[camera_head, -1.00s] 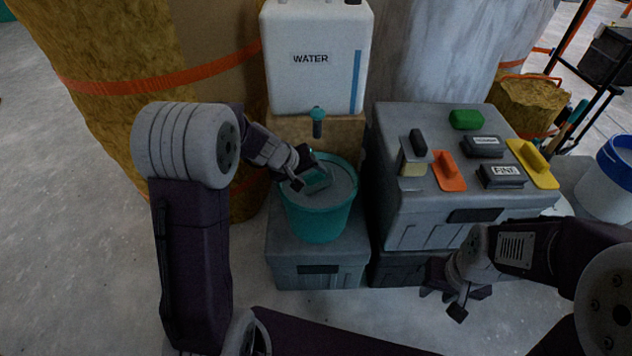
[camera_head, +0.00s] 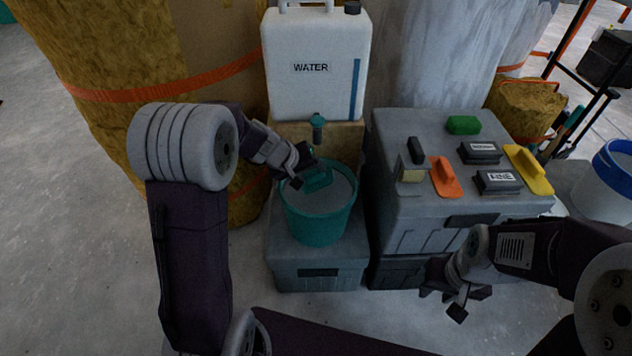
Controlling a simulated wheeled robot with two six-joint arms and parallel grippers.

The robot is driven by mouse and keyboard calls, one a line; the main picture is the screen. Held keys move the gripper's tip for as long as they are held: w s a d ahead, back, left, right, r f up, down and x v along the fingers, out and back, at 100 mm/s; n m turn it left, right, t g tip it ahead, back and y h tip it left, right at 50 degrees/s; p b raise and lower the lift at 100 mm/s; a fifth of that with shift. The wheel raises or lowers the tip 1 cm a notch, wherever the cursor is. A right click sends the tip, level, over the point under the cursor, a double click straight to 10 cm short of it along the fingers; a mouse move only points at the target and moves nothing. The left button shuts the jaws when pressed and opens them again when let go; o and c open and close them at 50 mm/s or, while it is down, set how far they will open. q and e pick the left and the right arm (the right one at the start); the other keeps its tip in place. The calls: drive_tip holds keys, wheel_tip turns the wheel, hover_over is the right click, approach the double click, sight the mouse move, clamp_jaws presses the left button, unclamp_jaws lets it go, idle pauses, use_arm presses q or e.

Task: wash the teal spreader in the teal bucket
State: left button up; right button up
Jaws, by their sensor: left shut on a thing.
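The teal bucket (camera_head: 320,223) stands on a grey toolbox, filled with greyish liquid. My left gripper (camera_head: 305,169) is over the bucket's left rear rim, shut on the teal spreader (camera_head: 319,181). The spreader is inside the bucket's mouth, close to the liquid; whether its lower edge is dipped in I cannot tell. Part of it is hidden by the gripper. My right gripper (camera_head: 455,295) hangs in front of the larger grey toolbox, away from the bucket; its jaw opening is unclear.
A white water container (camera_head: 313,95) with a teal tap stands behind the bucket. The right toolbox (camera_head: 405,207) carries an orange float (camera_head: 445,177), a yellow float (camera_head: 528,169), a green block (camera_head: 463,125) and dark sanding blocks. A white-and-blue bucket (camera_head: 606,185) is far right.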

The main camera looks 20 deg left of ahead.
sight(309, 175)
use_arm(q)
wheel_tip(309, 175, up, 6)
drive_tip(key=p, duration=0.4)
drive_tip(key=shift+r+p, duration=0.15)
drive_tip(key=shift+p, duration=0.15)
idle(0.6)
